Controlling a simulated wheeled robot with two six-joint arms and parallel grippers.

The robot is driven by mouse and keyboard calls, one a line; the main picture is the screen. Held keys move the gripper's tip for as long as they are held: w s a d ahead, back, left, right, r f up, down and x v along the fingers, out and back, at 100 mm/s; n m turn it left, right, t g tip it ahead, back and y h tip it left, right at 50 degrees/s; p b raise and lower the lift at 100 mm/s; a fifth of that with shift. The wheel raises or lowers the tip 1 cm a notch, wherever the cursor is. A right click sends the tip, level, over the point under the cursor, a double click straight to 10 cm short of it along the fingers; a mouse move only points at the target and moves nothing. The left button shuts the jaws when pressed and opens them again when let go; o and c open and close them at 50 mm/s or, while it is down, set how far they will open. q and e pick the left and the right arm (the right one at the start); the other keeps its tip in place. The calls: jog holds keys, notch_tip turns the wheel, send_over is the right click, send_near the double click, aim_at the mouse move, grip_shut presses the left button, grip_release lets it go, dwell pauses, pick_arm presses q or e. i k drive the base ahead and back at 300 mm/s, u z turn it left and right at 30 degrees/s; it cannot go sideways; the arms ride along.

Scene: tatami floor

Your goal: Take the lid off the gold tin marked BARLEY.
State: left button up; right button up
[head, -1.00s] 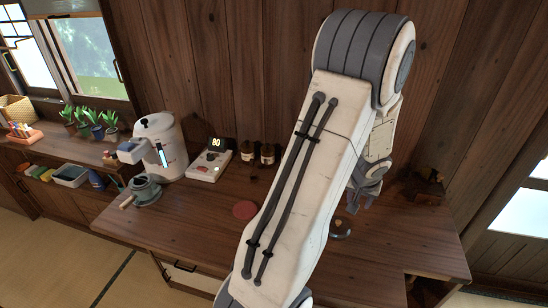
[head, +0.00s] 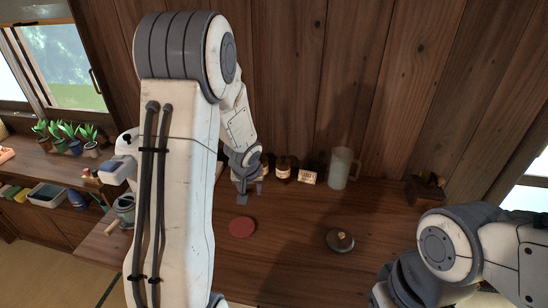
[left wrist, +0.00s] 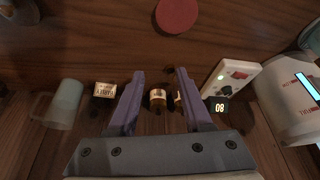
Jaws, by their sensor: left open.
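A small container with a cream lettered label (head: 308,178) stands near the back wall on the wooden counter. It also shows in the left wrist view (left wrist: 104,90), where the lettering is upside down and too small to read surely as BARLEY; its gold colour is not clear. A dark jar with a pale label (head: 283,170) stands left of it; an amber-topped container (left wrist: 157,98) shows between my fingers in the left wrist view. My left gripper (head: 250,193) is open and empty, pointing down in front of these containers. My right gripper is outside the view.
A frosted jug (head: 342,168) stands right of the labelled container. A red disc (head: 242,227) and a dark round lidded pot (head: 340,240) lie nearer the front. The counter between is clear.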

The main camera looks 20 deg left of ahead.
aim_at(283, 162)
jog(key=i, duration=0.85)
